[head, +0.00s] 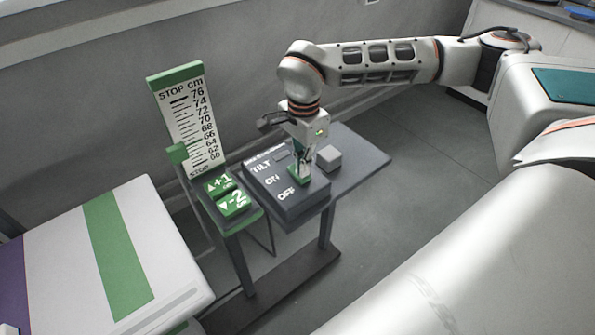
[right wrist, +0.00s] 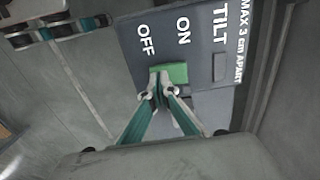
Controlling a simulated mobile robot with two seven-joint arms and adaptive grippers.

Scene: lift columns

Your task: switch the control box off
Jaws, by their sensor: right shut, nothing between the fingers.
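The control box (head: 282,207) is dark grey, with white labels TILT, ON and OFF, on the small grey table. In the right wrist view the box (right wrist: 205,55) shows a green switch (right wrist: 172,73) beside the ON and OFF labels. My right gripper (head: 303,168) points down over the switch, its closed fingertips (right wrist: 158,88) at the OFF-side edge of the green part. It holds nothing. I cannot tell whether the tips touch the switch or which way it is tipped. My left gripper is not in view.
A green button panel (head: 228,192) marked +1 and -2 stands left of the box, below an upright height scale (head: 190,120). A light grey block (head: 328,157) lies right of my gripper on the table (head: 362,163). A white surface with a green stripe (head: 118,255) is at lower left.

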